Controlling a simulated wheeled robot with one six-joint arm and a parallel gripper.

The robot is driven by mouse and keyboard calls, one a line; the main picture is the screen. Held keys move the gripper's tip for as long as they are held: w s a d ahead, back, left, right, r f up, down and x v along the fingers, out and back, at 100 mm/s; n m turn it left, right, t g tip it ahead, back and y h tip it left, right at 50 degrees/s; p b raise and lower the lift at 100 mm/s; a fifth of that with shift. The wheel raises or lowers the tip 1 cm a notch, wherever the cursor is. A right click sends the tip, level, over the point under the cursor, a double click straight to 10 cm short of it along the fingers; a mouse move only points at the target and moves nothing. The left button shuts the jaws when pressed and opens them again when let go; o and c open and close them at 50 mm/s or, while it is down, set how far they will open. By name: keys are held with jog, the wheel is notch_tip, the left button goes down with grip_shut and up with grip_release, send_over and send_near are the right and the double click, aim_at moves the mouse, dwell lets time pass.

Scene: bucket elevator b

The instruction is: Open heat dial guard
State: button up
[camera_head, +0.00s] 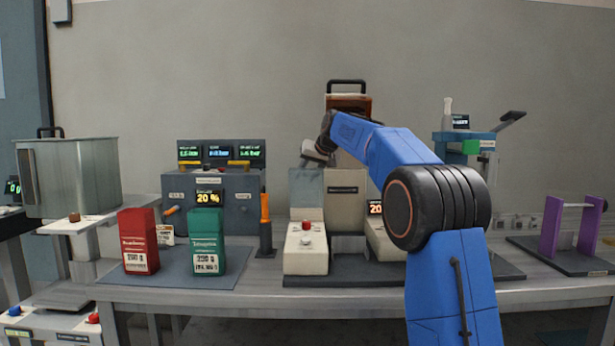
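My blue arm reaches over a cream machine (345,195) in the middle of the bench. My gripper (316,152) is small in the view, above the machine's left part, and its fingers are too unclear to show open or shut. Below it is a pale blue-grey panel (307,188) on the machine. In front of that, a cream block (305,255) carries a red button and a pale round knob. An orange "20" display (375,207) is partly hidden by my arm. I cannot tell which part is the heat dial guard.
A red box (138,240) and a green box (207,240) stand on a grey mat at left. Behind them is a grey machine (238,195) with displays. A metal pot (70,175) is far left. A purple stand (552,226) is at right.

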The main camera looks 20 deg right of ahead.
jog(key=v, duration=1.7)
jog(key=shift+s+r, duration=0.1)
